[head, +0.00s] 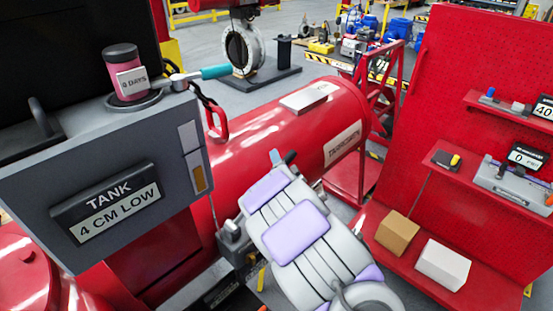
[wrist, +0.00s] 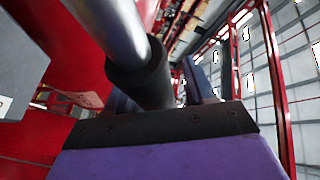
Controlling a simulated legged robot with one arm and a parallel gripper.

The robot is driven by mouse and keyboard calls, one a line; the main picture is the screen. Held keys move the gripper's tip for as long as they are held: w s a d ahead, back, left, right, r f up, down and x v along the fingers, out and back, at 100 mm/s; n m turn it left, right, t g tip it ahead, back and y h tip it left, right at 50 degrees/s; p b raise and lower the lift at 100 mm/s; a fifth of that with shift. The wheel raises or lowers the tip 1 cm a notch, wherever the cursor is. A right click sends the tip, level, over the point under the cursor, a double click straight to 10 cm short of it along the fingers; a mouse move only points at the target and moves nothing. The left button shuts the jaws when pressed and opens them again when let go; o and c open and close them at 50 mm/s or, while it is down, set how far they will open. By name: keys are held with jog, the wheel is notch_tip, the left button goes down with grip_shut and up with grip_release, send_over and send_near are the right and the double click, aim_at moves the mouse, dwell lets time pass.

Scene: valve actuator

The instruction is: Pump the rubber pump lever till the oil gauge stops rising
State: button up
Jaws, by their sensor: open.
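The pump lever (wrist: 110,30) fills the upper left of the wrist view, a metal rod ending in a black rubber sleeve (wrist: 140,75). The sleeve is close in front of my gripper (wrist: 207,75), which is open; I cannot tell whether they touch. In the head view my gripper (head: 282,158) is small and mostly hidden by my arm, and I cannot make out the lever. The oil gauge (head: 195,165) is a strip on the grey tank box (head: 150,140), with orange in its lower part. A sign on the box (head: 105,203) reads "TANK 4 CM LOW".
A pink canister (head: 122,75) and a teal-handled lever (head: 205,73) are on top of the box. A large red cylinder (head: 270,130) lies behind. A red shelf rack (head: 470,110) with boxes (head: 397,233) stands right.

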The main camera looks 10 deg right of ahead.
jog(key=shift+d, duration=0.45)
jog(key=shift+c, duration=0.4)
jog(key=shift+a, duration=0.2)
grip_shut()
